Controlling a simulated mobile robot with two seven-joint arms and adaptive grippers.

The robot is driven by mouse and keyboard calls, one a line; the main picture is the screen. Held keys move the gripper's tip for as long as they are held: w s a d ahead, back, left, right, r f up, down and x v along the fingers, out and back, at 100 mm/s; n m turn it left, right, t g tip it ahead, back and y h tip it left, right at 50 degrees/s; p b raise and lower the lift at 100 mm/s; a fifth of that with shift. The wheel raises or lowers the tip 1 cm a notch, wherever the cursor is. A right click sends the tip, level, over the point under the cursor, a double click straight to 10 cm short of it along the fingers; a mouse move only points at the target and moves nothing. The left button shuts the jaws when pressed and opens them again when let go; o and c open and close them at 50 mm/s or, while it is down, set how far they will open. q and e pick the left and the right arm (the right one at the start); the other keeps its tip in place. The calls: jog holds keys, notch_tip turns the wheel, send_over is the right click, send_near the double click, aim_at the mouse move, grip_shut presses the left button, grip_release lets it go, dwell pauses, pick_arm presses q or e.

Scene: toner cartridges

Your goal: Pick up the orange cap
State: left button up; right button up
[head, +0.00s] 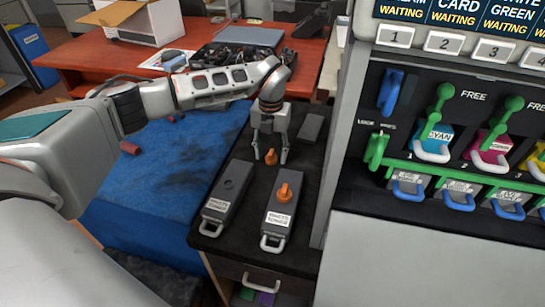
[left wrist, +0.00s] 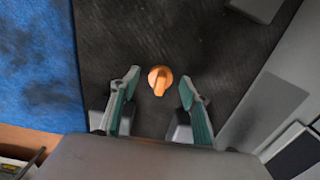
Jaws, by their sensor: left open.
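A loose orange cap (head: 271,156) stands on the dark cabinet top. My left gripper (head: 270,158) is open above it, pointing down. In the left wrist view the orange cap (left wrist: 160,80) lies between and slightly beyond the two open fingers of my left gripper (left wrist: 157,88), with gaps on both sides. A second orange cap (head: 284,192) sits on the right-hand grey toner cartridge (head: 279,215) nearer the front. The left-hand cartridge (head: 229,192) has a bare round opening on top. My right gripper is not in view.
A dark block (head: 312,127) lies behind the gripper at the right. The printer machine (head: 430,240) with coloured cartridges and green levers walls off the right side. A blue-covered surface (head: 165,190) is at the left; a red-brown desk (head: 120,57) stands behind.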

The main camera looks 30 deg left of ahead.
pick_arm(q)
jog(key=c, duration=0.8)
jog(key=shift+c, duration=0.2)
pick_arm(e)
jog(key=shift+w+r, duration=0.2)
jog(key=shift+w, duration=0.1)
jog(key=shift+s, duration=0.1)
